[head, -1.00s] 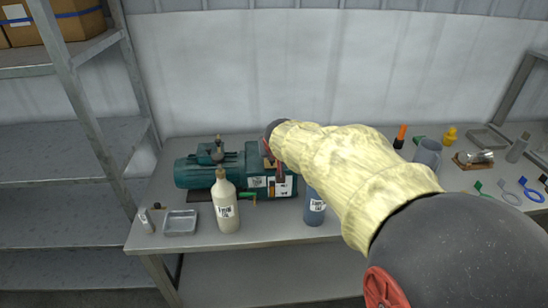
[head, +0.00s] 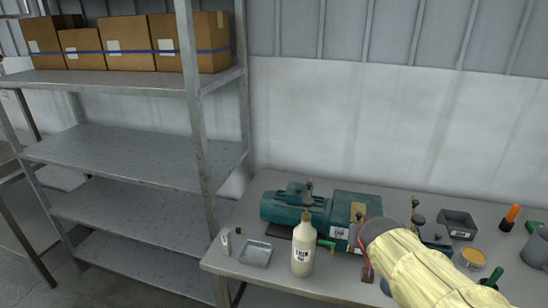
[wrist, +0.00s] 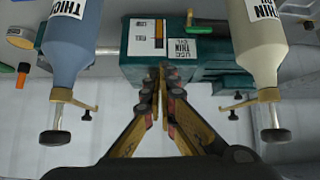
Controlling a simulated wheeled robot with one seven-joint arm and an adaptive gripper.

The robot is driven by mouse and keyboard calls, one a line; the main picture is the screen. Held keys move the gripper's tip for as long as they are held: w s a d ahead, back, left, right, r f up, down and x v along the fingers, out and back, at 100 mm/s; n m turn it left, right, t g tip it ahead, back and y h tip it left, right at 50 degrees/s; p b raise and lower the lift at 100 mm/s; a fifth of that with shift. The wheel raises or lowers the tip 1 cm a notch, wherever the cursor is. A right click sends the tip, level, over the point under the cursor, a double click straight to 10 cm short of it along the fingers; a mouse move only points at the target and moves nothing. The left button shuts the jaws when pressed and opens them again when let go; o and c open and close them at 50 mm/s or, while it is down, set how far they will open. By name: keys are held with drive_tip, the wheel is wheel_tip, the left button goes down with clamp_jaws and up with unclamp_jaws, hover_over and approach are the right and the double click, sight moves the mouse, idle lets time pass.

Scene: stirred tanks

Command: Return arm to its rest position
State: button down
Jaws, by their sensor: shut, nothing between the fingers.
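My gripper (wrist: 162,98) is shut and empty, with its two fingertips together in the wrist view. In that view it points toward the teal pump (wrist: 190,62), whose labelled end is beyond the fingertips; I cannot tell the gap. In the head view my arm, in a pale yellow sleeve, enters at the lower right. The gripper (head: 364,252) there is at the right end of the pump (head: 301,212) and partly hidden by the sleeve. A cream bottle (head: 302,250) stands in front of the pump. A blue bottle (wrist: 72,38) is mostly hidden in the head view.
The grey table (head: 226,262) holds a small tray (head: 255,253), a dark bin (head: 457,224), a yellow round item (head: 473,256) and an orange-topped item (head: 510,217). Metal shelving (head: 140,155) with cardboard boxes (head: 128,40) stands at the left. Its lower shelves are empty.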

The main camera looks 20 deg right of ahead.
drive_tip(key=s+a+f+n+g+y, duration=0.2)
drive_tip(key=s+a+f+g, duration=0.15)
drive_tip(key=s+a, duration=0.45)
drive_tip(key=s+a+r+n+y, duration=0.1)
drive_tip(key=s+a+r+n, duration=0.1)
drive_tip(key=s+a, duration=0.2)
drive_tip(key=s+a+r+n+t+y, duration=0.1)
drive_tip(key=s+a+r+n+y, duration=0.1)
drive_tip(key=a, duration=0.7)
drive_tip(key=shift+s+a+r, duration=0.3)
drive_tip(key=shift+s+r, duration=0.3)
drive_tip(key=shift+s, duration=0.55)
